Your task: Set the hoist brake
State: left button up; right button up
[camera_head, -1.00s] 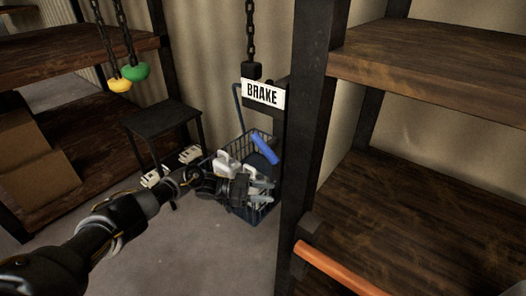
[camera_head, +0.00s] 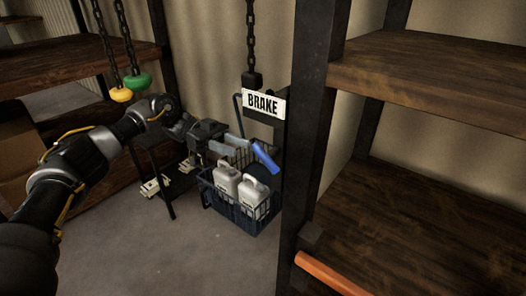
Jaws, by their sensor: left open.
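A white BRAKE sign (camera_head: 264,103) is fixed beside the dark upright post, under a hanging chain. A blue handle (camera_head: 265,157) slants below the sign, above a dark crate. An orange bar (camera_head: 330,274) juts from the post's lower part at the bottom right. I cannot tell for sure which of these works the brake. My left gripper (camera_head: 238,150) is open and empty, just left of the blue handle and above the crate; whether it touches the handle is unclear. My right gripper is not in view.
The crate (camera_head: 239,216) holds white jugs (camera_head: 252,190). A small dark stand (camera_head: 166,190) is at its left. Yellow (camera_head: 121,95) and green (camera_head: 139,81) knobs hang on chains. Wooden shelves (camera_head: 435,68) fill the right. Floor in front of the crate is clear.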

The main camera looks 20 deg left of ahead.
aim_at(257, 154)
pick_arm(q)
jog(key=p+x, duration=0.2)
jog(key=x, duration=0.2)
jog(key=p+x, duration=0.3)
jog(key=x, duration=0.1)
jog(key=shift+r, duration=0.2)
jog(key=shift+s+d+f, duration=0.1)
jog(key=shift+d+f, duration=0.05)
jog(key=shift+d, duration=0.25)
grip_shut()
